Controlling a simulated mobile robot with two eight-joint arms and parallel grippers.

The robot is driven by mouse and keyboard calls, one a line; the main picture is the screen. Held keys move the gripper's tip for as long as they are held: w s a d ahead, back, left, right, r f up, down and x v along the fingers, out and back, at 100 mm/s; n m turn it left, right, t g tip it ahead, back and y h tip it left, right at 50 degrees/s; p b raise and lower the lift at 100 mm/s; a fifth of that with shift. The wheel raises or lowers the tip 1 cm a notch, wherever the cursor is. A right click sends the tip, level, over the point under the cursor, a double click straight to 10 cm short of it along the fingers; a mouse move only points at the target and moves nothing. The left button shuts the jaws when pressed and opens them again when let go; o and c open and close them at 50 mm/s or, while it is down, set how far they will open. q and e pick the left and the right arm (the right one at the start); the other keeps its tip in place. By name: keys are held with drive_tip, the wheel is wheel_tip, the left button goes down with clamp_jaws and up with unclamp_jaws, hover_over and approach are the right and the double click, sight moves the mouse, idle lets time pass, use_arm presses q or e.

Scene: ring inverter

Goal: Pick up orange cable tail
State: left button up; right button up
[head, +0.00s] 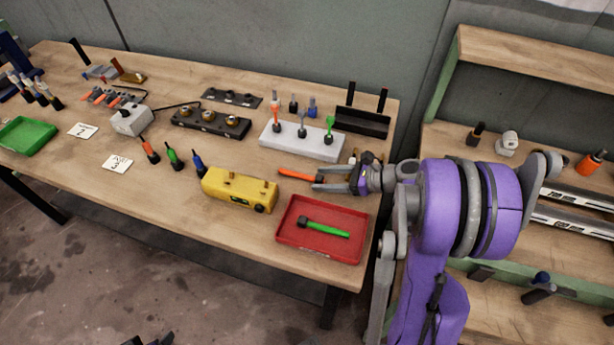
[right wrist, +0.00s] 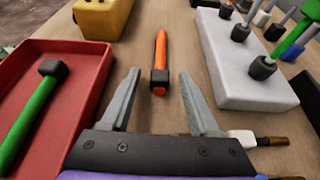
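The orange cable tail (head: 297,174) lies on the wooden table between the yellow box and the white block. In the right wrist view the orange cable tail (right wrist: 160,52) points away from me, its dark end with an orange tip nearest. My right gripper (head: 318,183) is at this near end. In the right wrist view the right gripper (right wrist: 159,76) is open and empty, with the dark end showing between its two fingertips. I cannot tell how far the fingers are above it. My left gripper is not clearly in view.
A red tray (head: 325,252) with a green cable tail (head: 325,229) is close in front. The yellow box (head: 237,190) stands to the left. A white block (head: 301,141) with upright plugs stands behind. A light-coloured plug (right wrist: 245,138) lies right of the gripper in the wrist view.

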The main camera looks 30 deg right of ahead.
clamp_jaws()
drive_tip(key=shift+r, duration=0.1)
